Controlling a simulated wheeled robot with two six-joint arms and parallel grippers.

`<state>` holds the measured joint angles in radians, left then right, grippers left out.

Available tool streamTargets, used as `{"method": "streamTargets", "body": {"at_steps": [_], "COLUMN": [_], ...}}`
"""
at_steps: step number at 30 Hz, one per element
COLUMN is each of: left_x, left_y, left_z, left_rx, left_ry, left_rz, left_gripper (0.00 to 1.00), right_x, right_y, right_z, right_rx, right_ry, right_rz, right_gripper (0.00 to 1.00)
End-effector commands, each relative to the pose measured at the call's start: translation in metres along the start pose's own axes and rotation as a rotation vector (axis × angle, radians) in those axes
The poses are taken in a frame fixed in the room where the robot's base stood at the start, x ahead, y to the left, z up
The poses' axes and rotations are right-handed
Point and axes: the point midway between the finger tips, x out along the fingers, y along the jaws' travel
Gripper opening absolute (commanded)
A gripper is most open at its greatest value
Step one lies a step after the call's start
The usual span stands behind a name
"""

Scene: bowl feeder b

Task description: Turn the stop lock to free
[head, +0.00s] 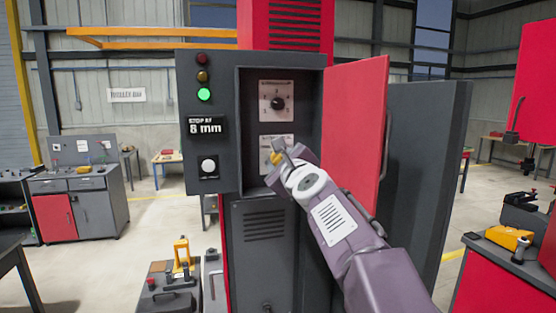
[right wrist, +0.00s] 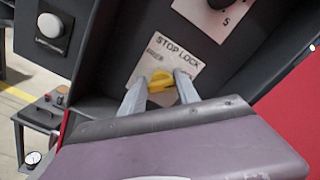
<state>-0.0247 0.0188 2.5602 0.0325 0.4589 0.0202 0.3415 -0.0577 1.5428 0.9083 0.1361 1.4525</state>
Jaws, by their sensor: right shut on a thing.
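The stop lock is a yellow knob (right wrist: 161,84) on a white plate (right wrist: 176,54) lettered "STOP LOCK", inside the open grey cabinet. In the head view, the knob (head: 277,158) shows at the tip of my right gripper (head: 281,154), in front of the lower white plate (head: 268,142). In the right wrist view, the two grey fingers of my right gripper (right wrist: 160,88) are shut on the knob, one at each side. The smaller words on the plate are partly covered and too blurred to tell the setting. My left gripper is not in view.
A black dial (head: 277,103) sits on the plate above. The red cabinet door (head: 354,125) stands open right beside my right arm. The left panel has a lit green lamp (head: 204,95), a "STOP AT 8 mm" display (head: 206,127) and a white button (head: 208,165).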

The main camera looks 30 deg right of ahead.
Motion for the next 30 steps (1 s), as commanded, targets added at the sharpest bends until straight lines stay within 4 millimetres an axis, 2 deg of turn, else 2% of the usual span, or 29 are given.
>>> {"method": "streamTargets", "body": {"at_steps": [8, 14, 30], "left_x": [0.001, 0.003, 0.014], "left_y": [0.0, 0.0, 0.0], "left_z": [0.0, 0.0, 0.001], "left_rx": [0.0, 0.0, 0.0], "left_ry": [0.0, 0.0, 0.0], "left_rz": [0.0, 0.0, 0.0], "left_gripper": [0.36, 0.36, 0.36], "right_x": [0.001, 0.001, 0.001], "right_y": [0.001, 0.002, 0.004], "right_z": [-0.002, -0.003, -0.004], "right_rx": [-0.013, -0.092, -0.571], "right_ry": [0.004, 0.005, 0.005], "right_rz": [0.001, 0.001, 0.001], "right_gripper": [0.0, 0.0, 0.0]}}
